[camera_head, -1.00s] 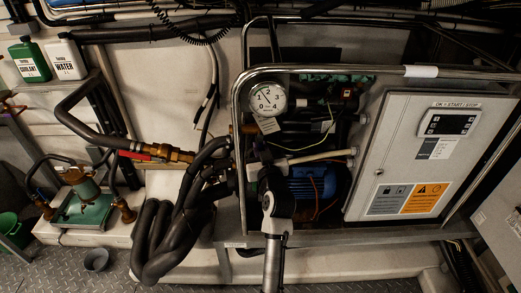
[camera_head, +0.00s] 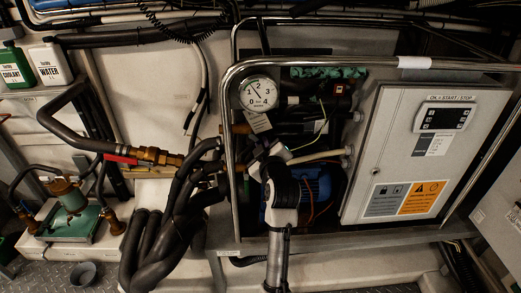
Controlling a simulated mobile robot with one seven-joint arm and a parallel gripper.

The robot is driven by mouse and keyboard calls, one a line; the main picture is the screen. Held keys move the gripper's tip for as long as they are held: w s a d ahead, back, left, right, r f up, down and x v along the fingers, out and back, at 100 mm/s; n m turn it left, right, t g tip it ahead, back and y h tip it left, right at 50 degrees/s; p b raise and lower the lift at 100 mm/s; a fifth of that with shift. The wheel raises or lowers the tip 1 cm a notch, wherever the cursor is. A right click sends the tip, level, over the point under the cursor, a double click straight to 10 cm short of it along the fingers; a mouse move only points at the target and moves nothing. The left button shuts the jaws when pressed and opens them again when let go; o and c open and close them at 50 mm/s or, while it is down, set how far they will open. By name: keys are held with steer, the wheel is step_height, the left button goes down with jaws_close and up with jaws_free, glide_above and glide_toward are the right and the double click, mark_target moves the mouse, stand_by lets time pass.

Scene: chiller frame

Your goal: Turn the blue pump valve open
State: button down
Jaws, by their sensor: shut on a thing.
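The blue pump (camera_head: 318,183) sits inside the open frame, left of the grey control cabinet, partly hidden by my arm. My gripper (camera_head: 266,163) is at the pump's upper left, below the round gauge, with my arm coming up from the bottom of the picture. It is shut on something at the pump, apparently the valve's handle. The valve itself is hidden behind the gripper, so I cannot make out its handle or its angle. The pressure gauge (camera_head: 259,92) above has its needle pointing to the upper left.
A bent metal tube rail (camera_head: 229,130) runs left of and above the gripper. Thick black hoses (camera_head: 170,235) crowd the left. The control cabinet (camera_head: 395,145) blocks the right. A red-handled brass valve (camera_head: 150,155) sits on the left pipe.

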steer(key=shift+d+r+n, duration=0.1)
steer(key=shift+d+n, duration=0.05)
steer(key=shift+n, duration=0.25)
steer(key=c, duration=1.5)
jaws_free()
